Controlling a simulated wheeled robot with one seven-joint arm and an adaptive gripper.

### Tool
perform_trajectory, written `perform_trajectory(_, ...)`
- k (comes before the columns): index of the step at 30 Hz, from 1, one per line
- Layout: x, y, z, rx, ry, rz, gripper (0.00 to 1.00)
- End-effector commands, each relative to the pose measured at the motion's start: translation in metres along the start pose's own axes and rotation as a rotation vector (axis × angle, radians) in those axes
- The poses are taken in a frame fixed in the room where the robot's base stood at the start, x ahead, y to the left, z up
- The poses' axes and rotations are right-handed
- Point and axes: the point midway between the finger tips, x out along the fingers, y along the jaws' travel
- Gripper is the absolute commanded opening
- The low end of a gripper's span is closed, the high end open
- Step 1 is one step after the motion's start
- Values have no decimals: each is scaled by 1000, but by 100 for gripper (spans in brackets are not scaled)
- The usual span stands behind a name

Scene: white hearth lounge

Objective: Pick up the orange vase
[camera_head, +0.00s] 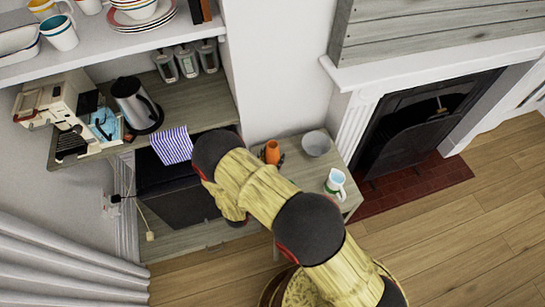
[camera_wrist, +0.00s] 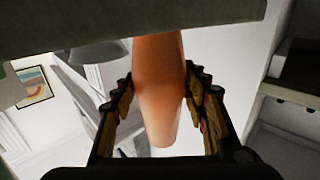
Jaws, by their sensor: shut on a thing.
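The orange vase (camera_head: 272,151) is at the small grey side table (camera_head: 302,172), left of a grey bowl. In the wrist view, which looks upside down, the vase (camera_wrist: 158,95) fills the space between the two dark ridged fingers of my gripper (camera_wrist: 160,80). My gripper is shut on the vase, with one finger on each side. One end of the vase meets the table edge (camera_wrist: 130,22) in that view with no visible gap. I cannot tell whether it is lifted. In the head view my arm hides much of my gripper.
A counter (camera_head: 205,100) with a kettle (camera_head: 136,105) and a striped cloth (camera_head: 172,145) is on the left. A fireplace (camera_head: 420,125) is on the right. The wooden floor (camera_head: 450,230) at front right is clear.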

Motion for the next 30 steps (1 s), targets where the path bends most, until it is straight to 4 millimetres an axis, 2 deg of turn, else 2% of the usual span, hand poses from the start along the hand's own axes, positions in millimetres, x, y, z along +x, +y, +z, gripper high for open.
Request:
perform_trajectory(15, 0, 0, 0, 1, 1, 0, 9)
perform_trajectory(22, 0, -1, -2, 1, 1, 0, 9)
perform_trajectory(26, 0, -1, -16, 3, 1, 0, 9)
perform_trajectory(30, 0, -1, -43, 4, 2, 0, 9)
